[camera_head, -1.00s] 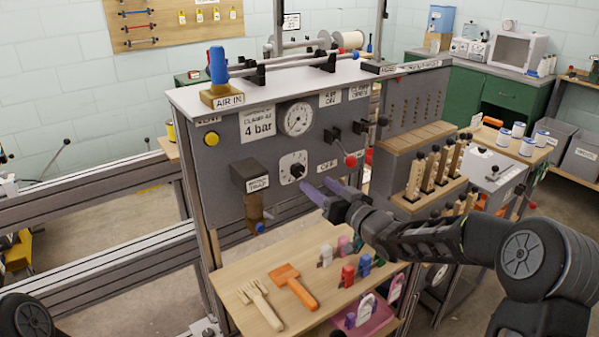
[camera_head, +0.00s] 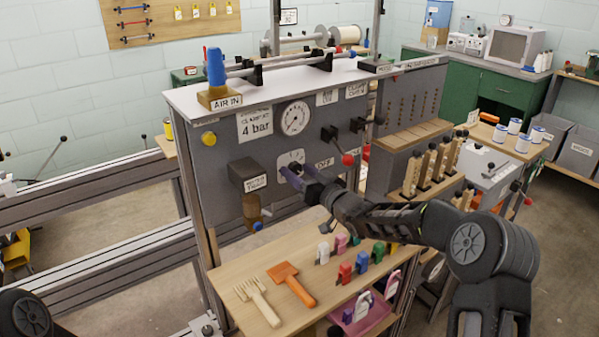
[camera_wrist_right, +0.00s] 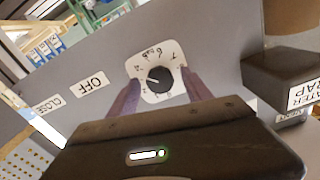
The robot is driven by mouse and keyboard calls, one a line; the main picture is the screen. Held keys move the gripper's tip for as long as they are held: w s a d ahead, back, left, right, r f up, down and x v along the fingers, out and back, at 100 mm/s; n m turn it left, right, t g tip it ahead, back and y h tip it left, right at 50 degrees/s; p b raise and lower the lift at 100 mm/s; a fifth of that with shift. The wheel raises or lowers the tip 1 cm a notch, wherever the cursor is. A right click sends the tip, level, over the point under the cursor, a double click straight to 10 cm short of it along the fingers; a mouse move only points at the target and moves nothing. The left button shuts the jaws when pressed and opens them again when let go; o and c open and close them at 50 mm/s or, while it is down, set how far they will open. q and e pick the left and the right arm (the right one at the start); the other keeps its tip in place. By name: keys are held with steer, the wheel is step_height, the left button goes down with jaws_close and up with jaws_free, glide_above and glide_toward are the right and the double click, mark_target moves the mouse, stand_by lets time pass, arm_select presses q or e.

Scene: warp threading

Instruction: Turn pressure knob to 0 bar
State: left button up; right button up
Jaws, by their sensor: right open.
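The pressure knob is a black round knob (camera_wrist_right: 160,78) on a white dial plate (camera_wrist_right: 148,57) with printed numbers, on the grey panel. In the head view the dial plate (camera_head: 291,157) shows below the gauge, its lower part hidden by my gripper. My right gripper (camera_head: 290,172) is open at the knob. In the right wrist view its two purple fingers (camera_wrist_right: 160,92) stand on either side of the knob, with gaps visible; contact is not clear. The round white pressure gauge (camera_head: 294,118) is above, next to a "4 bar" sign (camera_head: 255,123). My left gripper is not in view.
A dark water trap box (camera_head: 248,174) juts out left of the dial. A red-ended lever (camera_head: 347,159) sticks out on the right.

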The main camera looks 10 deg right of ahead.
jaws_close()
stand_by(0.5)
